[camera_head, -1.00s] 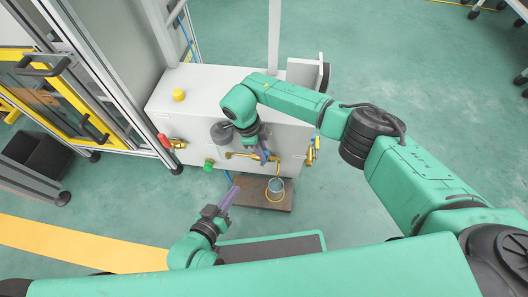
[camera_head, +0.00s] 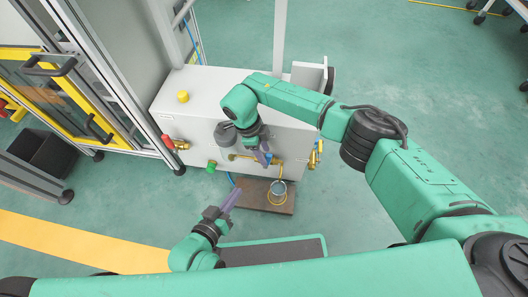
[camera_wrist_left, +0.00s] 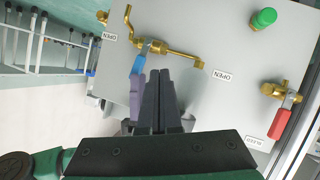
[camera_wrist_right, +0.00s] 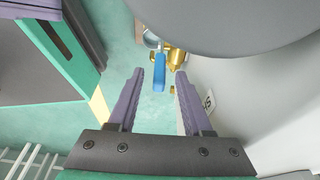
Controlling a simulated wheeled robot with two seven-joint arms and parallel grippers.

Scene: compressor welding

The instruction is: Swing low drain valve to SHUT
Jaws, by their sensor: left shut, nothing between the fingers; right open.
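The drain valve is a brass fitting (camera_wrist_left: 165,47) low on the grey cabinet face, with a blue lever (camera_wrist_left: 139,63). In the right wrist view the blue lever (camera_wrist_right: 159,72) shows beyond and between the fingertips of my right gripper (camera_wrist_right: 158,75), which is open. In the head view my right gripper (camera_head: 262,156) is in front of the cabinet and partly hides the valve. My left gripper (camera_head: 231,197) is shut and empty, lower and apart from the cabinet. Its dark fingers (camera_wrist_left: 160,75) overlap the view below the valve. Contact with the lever is unclear.
A red-handled valve (camera_wrist_left: 284,120) and a green knob (camera_wrist_left: 264,18) are on the same face. A small bucket (camera_head: 278,186) stands on a brown board (camera_head: 255,192) below. The grey cabinet (camera_head: 190,93) blocks the far side.

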